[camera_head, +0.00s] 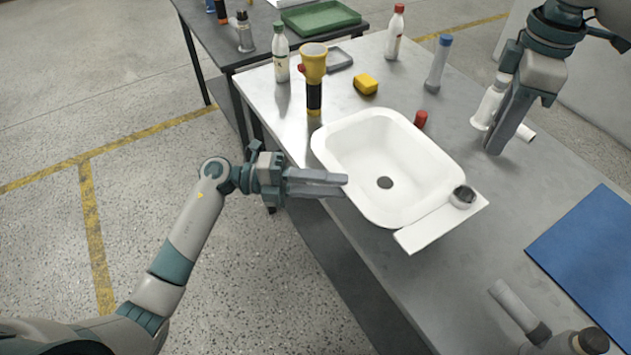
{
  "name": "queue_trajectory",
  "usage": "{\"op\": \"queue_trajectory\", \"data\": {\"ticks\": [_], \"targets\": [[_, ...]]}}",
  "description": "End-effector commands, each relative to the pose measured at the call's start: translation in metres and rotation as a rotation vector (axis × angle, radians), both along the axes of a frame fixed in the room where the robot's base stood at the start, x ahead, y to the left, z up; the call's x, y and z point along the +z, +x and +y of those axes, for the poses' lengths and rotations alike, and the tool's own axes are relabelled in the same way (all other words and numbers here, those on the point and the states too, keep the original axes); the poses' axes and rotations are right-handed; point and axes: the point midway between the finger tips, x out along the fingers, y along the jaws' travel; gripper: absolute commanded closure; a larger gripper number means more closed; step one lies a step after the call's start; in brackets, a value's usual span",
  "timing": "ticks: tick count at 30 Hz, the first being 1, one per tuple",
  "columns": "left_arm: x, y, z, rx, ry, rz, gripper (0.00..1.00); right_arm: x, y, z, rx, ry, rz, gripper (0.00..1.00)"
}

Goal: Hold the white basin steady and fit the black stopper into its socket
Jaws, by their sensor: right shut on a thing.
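The white basin (345,135) sits near the left edge of the grey table, with a dark round spot (384,183) in its floor. I cannot tell whether that spot is an open hole or a stopper. A white ledge (425,230) at its front right carries a metal ring (462,196). My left gripper (345,187) is at the basin's left side, fingers slightly apart, tips overlapping the rim in view; contact is unclear. My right gripper (493,150) points down right of the basin. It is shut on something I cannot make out. I cannot pick out the black stopper.
A yellow-black flashlight (313,75), bottles (281,55), a yellow block (366,84) and a red cap (421,118) stand behind the basin. White pieces (487,108) lie by my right gripper. A blue mat (590,265) and grey fittings (515,308) are at the right front.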

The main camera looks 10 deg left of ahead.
Motion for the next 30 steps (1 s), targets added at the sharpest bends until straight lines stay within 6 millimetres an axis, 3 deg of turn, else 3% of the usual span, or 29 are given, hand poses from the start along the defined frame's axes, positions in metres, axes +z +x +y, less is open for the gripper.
{"op": "queue_trajectory", "data": {"ticks": [6,16,19,24,27,30], "targets": [[0.0,0.001,-0.014,0.001,-0.001,0.0,0.73,0.0,0.0,0.0,0.0,0.0,0.0,0.97],[0.0,0.001,-0.016,0.001,0.0,0.0,0.73,0.0,0.0,0.0,0.0,0.0,0.0,0.97],[0.0,0.001,-0.016,0.001,0.0,0.0,0.97,0.0,0.0,0.0,0.0,0.0,0.0,0.97],[0.0,0.001,-0.016,0.001,0.0,0.0,1.0,0.0,0.0,0.0,0.0,0.0,0.0,0.97],[0.0,0.001,-0.016,0.001,0.001,0.0,0.76,0.0,0.0,0.0,0.0,0.0,0.0,0.97],[0.0,0.001,-0.016,0.001,0.001,0.0,0.72,0.0,0.0,0.0,0.0,0.0,0.0,0.97]]}}
